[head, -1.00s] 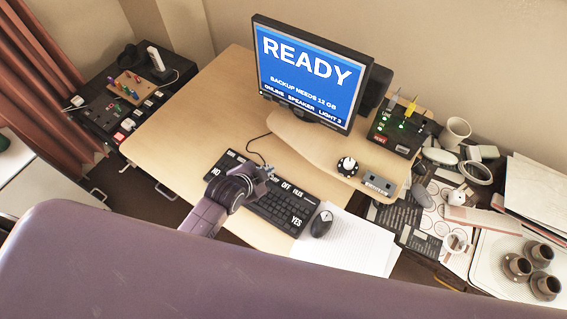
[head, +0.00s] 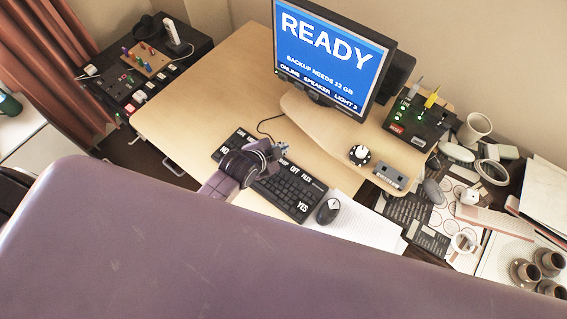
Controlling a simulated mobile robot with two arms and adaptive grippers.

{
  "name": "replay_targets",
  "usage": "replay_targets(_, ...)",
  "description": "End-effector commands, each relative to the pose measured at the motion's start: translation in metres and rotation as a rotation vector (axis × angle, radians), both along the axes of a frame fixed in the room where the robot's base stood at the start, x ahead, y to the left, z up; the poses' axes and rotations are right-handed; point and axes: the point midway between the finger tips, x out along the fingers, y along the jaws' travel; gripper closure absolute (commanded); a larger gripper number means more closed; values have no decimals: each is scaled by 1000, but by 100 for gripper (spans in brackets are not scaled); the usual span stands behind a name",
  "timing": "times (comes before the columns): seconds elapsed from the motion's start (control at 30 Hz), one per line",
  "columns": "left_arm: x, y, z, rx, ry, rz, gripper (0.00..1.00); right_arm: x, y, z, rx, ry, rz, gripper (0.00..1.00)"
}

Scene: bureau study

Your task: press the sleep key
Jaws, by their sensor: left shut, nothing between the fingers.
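The black keyboard (head: 290,192) lies on the desk below the monitor. Large white labels show on some keys, among them NO, OFF, FILES and YES. My left gripper (head: 281,151) is shut and empty, over the keyboard's far edge near the upper row of labelled keys. It hides part of that row, and I cannot read a full sleep label. I cannot tell whether the fingertips touch a key. The monitor (head: 333,50) shows READY, a backup line and a status line on blue. My right gripper is not in view.
A mouse (head: 328,211) and paper (head: 356,228) lie right of the keyboard. A dial (head: 359,154) and a black box with cables (head: 417,118) stand further right. Cups (head: 548,262) and papers crowd the far right. The desk (head: 200,100) is clear at left.

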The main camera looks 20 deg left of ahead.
Motion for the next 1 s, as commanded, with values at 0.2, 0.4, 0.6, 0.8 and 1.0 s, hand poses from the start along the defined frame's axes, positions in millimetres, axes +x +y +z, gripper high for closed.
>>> replay_targets(0.2,0,0,-33,0,0,0,100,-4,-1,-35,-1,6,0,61)
replay_targets(0.4,0,0,-56,1,1,-1,100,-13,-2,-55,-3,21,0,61)
replay_targets(0.6,0,0,-68,1,0,-1,100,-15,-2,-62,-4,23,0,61)
replay_targets(0.8,0,0,-68,0,0,0,100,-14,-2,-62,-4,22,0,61)
replay_targets(1.0,0,0,-68,0,0,0,100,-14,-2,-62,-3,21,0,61)
